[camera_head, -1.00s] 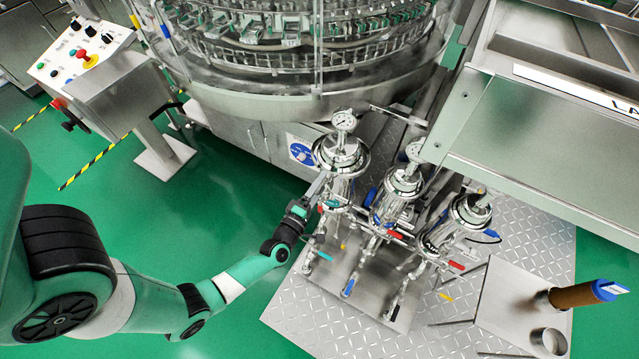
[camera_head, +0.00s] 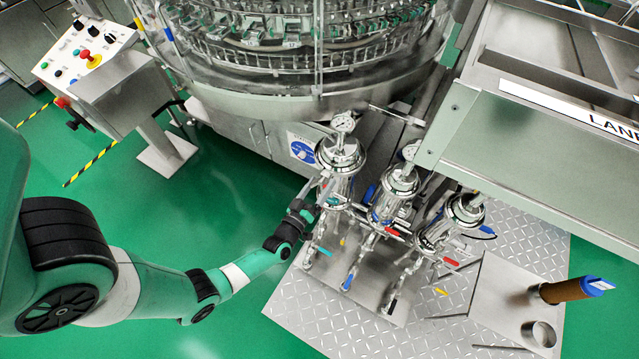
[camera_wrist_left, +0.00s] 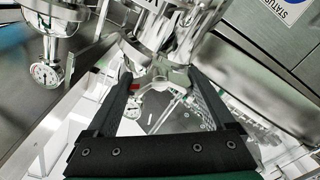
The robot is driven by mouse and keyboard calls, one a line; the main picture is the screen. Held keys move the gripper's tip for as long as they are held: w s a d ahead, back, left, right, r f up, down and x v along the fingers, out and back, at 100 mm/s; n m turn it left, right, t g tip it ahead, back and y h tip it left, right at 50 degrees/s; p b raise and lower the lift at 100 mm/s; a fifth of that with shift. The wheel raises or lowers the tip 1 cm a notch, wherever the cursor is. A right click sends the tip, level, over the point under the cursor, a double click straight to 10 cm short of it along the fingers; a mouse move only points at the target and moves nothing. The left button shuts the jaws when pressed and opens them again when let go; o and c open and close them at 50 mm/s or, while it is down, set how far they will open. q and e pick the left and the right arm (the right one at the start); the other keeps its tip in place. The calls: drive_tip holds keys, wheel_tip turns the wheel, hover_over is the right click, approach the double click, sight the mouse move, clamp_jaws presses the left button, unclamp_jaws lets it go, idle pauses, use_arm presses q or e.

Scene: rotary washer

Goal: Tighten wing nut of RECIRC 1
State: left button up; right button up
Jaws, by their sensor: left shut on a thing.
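Three shiny steel filter housings stand in a row on a plate. The leftmost housing (camera_head: 341,155) has a round gauge on top; I cannot read a RECIRC 1 label. My left gripper (camera_head: 322,180) reaches its left side from the left, just below the lid rim. In the left wrist view my left gripper (camera_wrist_left: 162,74) has its two black fingers on either side of a small metal wing nut (camera_wrist_left: 174,74) under the housing's clamp, and is shut on it. The fingers hide part of the nut. My right gripper is not in view.
The middle housing (camera_head: 397,190) and right housing (camera_head: 463,215) stand close by with pipes and coloured valve handles. The rotary machine (camera_head: 290,75) rises behind. A side table (camera_head: 495,310) carries a brown cylinder (camera_head: 570,291). Green floor lies open to the left.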

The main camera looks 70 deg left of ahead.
use_arm(q)
drive_tip(key=m+p, duration=0.1)
drive_tip(key=m, duration=0.5)
drive_tip(key=shift+m, duration=0.3)
idle(0.4)
drive_tip(key=o, duration=1.1)
drive_tip(key=p+v, duration=0.3)
drive_tip(key=v, duration=0.8)
drive_tip(key=shift+s+d, duration=0.2)
drive_tip(key=shift+s, duration=0.1)
